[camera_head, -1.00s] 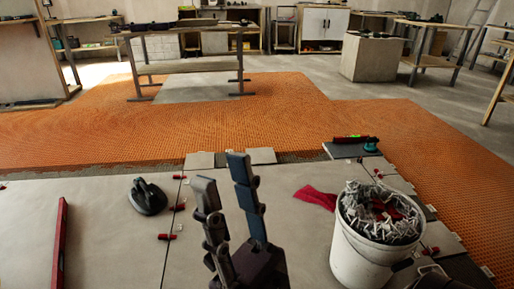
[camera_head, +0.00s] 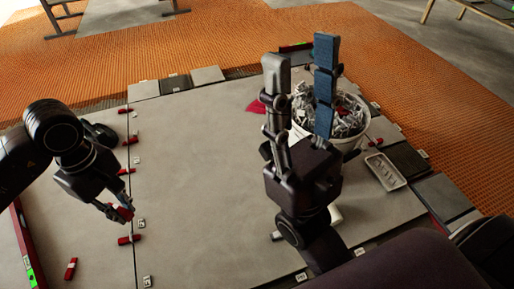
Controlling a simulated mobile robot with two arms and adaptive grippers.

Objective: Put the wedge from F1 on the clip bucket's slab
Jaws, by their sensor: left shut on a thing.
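My left gripper (camera_head: 118,212) is low over the joint between two large grey slabs, shut on a red wedge (camera_head: 125,213). Other red wedges lie along this joint, one (camera_head: 129,239) just below the gripper and one (camera_head: 130,141) further up. The white clip bucket (camera_head: 352,152), full of grey-white clips (camera_head: 347,118), stands on the right-hand slab (camera_head: 210,190) near its far right corner. The small white labels by the joint are too small to read surely.
A dark suction lifter (camera_head: 101,136) is partly behind my left arm. A loose red wedge (camera_head: 70,268) and a red level (camera_head: 22,238) lie at left. A red cloth (camera_head: 256,106) and white tray (camera_head: 385,171) are near the bucket. The right slab's middle is clear.

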